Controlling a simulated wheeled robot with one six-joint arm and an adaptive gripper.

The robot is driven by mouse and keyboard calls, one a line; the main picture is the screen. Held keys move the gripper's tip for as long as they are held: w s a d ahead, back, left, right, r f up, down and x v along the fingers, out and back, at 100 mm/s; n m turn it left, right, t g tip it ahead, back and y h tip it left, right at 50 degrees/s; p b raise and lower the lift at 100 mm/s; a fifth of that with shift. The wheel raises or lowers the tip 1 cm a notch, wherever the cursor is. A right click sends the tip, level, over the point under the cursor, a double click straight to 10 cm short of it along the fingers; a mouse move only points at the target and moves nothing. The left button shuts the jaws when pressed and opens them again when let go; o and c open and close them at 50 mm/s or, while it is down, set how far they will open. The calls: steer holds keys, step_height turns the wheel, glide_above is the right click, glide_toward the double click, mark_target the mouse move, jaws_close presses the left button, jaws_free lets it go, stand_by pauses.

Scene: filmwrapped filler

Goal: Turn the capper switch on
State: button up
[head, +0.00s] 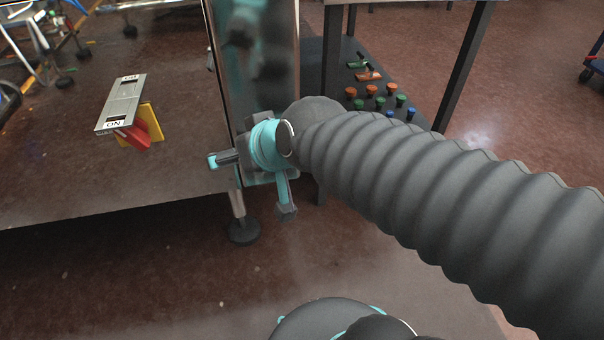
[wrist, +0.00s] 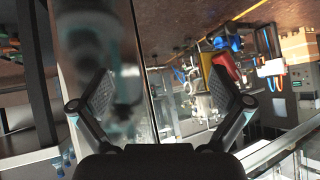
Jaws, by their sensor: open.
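The capper switch shows in the head view at left as a red handle (head: 133,137) on a yellow base (head: 152,122). A grey plate (head: 121,103) marked ON at its near end and OFF at its far end partly hides it. The visible part of the red handle is near the ON end, but I cannot tell its setting. My gripper (head: 250,187) is open and empty, to the right of the switch and apart from it, in front of a shiny metal post. In the wrist view my gripper (wrist: 163,78) has its fingers spread; red and yellow parts show beyond the right finger.
The shiny post (head: 262,70) stands close behind my gripper. A brown panel (head: 60,185) spreads around the switch at left. A dark panel with several coloured buttons (head: 376,98) is at right, behind my arm. The floor in front is clear.

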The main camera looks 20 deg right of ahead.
steer(key=s+d+f+m+g+h, duration=0.1)
steer(key=s+d+f+g+h, duration=0.1)
steer(key=s+d, duration=0.4)
steer(key=shift+d+f+m+h, duration=0.2)
steer(key=shift+d+m+h, duration=0.15)
steer(key=shift+d, duration=0.8)
